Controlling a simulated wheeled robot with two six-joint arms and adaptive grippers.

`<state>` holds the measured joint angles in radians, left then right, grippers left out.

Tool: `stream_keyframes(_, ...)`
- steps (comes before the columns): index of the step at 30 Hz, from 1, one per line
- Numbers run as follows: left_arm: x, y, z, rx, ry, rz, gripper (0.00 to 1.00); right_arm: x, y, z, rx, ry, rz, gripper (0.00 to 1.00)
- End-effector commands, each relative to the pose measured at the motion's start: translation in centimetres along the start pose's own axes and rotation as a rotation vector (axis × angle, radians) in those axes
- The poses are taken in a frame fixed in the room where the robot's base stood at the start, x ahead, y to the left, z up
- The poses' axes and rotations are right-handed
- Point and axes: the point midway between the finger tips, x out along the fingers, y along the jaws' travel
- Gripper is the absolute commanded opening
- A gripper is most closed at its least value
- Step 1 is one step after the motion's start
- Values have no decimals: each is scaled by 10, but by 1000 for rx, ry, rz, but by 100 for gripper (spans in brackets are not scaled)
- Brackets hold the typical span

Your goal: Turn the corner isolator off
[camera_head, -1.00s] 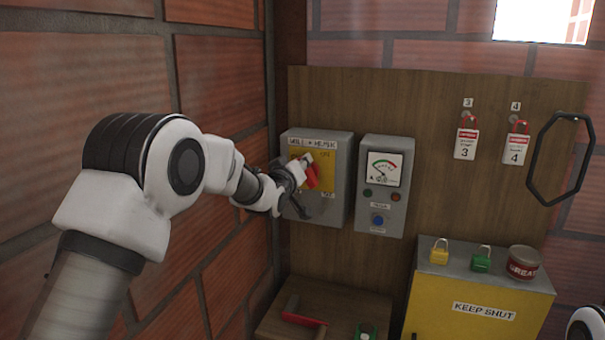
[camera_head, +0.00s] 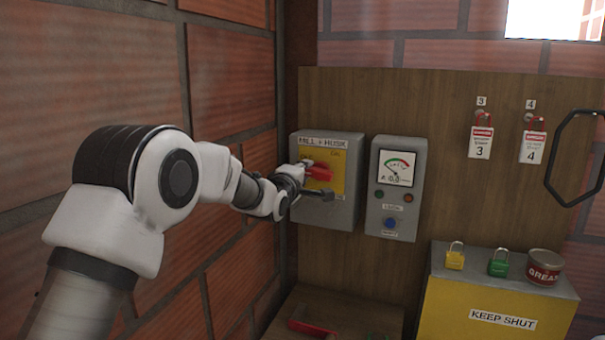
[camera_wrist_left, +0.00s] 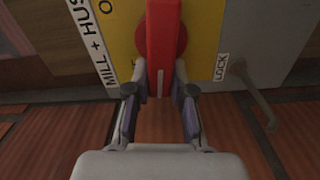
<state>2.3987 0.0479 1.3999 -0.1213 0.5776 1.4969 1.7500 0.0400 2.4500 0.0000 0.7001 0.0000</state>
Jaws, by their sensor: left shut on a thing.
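The corner isolator (camera_head: 344,212) is a grey box labelled MILL + HUSK, on a wooden board in the corner. Its red handle (camera_head: 319,172) lies about level across a yellow plate (camera_head: 337,158). My left gripper (camera_head: 301,174) is at the handle's left end, partly hiding it. In the left wrist view the red handle (camera_wrist_left: 162,40) runs between the fingertips of my left gripper (camera_wrist_left: 160,82), which is shut on its near end. A LOCK label (camera_wrist_left: 221,66) is beside the plate. My right gripper is out of view.
A grey meter box (camera_head: 395,190) with a blue button stands right of the isolator. A grey lever (camera_wrist_left: 250,92) sticks out beside the LOCK label. Padlocks and a red tin (camera_head: 543,267) stand on the yellow cabinet (camera_head: 460,310). A brick wall (camera_head: 225,80) is close on the left.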

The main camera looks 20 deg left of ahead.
Motion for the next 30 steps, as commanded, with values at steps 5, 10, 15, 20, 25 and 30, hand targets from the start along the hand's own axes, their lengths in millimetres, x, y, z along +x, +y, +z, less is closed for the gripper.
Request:
stream_keyframes(5,0,-13,6,-80,-9,-21,0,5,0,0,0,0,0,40)
stream_keyframes(10,0,-14,6,-129,-8,-21,0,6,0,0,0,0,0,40)
stream_keyframes(15,0,-14,6,-147,-8,-21,0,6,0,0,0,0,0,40)
stream_keyframes(20,0,-14,6,-150,-8,-21,0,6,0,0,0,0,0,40)
stream_keyframes(25,0,-13,6,-150,-8,-21,0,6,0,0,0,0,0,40)
stream_keyframes(30,0,-12,5,-150,-7,-17,48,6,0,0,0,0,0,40)
